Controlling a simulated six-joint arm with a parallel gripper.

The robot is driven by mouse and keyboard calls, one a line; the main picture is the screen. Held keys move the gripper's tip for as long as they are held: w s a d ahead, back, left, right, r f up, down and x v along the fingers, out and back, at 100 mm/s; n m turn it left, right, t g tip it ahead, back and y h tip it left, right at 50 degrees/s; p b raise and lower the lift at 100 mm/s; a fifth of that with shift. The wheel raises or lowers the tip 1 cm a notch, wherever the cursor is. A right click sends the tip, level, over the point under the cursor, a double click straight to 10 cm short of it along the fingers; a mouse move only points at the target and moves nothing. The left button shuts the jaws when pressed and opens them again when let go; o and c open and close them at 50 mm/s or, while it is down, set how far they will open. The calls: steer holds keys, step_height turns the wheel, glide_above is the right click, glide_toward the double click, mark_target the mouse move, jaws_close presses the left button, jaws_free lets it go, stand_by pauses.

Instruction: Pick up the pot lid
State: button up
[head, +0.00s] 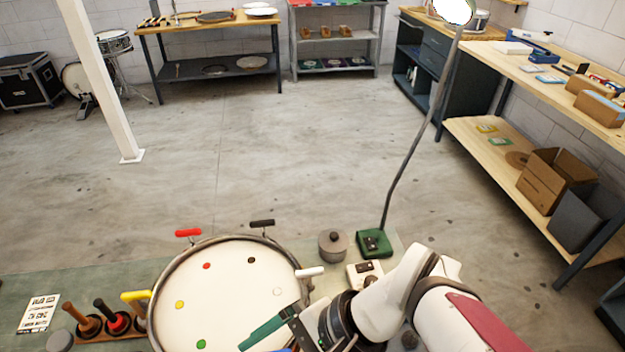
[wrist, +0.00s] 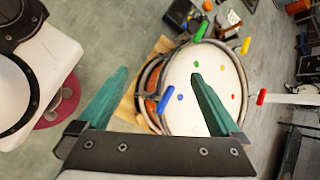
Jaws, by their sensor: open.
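A small grey pot (head: 334,250) stands on the bench behind the drum's right side in the head view. Its lid (head: 333,238) has a dark knob and appears to sit on top of the pot. My gripper (head: 262,333), with green fingers, is over the front right part of the drum, nearer the camera than the pot and to its left. In the wrist view my gripper (wrist: 158,75) shows its two fingers wide apart with nothing between them but the drum and bench behind. I cannot make out the pot or lid in the wrist view.
The large drum (head: 225,285) with coloured handles fills the bench centre; it also shows in the wrist view (wrist: 215,75). A green lamp base (head: 374,243) with a tall pole stands right of the pot. A pale box (head: 364,273) sits in front. Mallets (head: 100,320) stand at left.

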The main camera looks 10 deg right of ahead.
steer(key=w+d+r+m+t+y, duration=0.2)
steer(key=w+m+t, duration=0.35)
steer(key=w, duration=0.25)
steer(key=w+d+r+m+t+y, duration=0.1)
steer(key=w+d+r+m+t, duration=0.2)
steer(key=w+m, duration=0.45)
steer(key=w+d+f+m+t+h, duration=0.4)
steer(key=w+d+f+m, duration=0.1)
steer(key=w+d+f, duration=0.15)
steer(key=m+h, duration=0.4)
steer(key=h, duration=0.1)
glide_toward(335, 236)
steer(key=shift+g, duration=0.35)
steer(key=x, duration=1)
steer(key=shift+w, duration=0.45)
steer(key=c, duration=1.1)
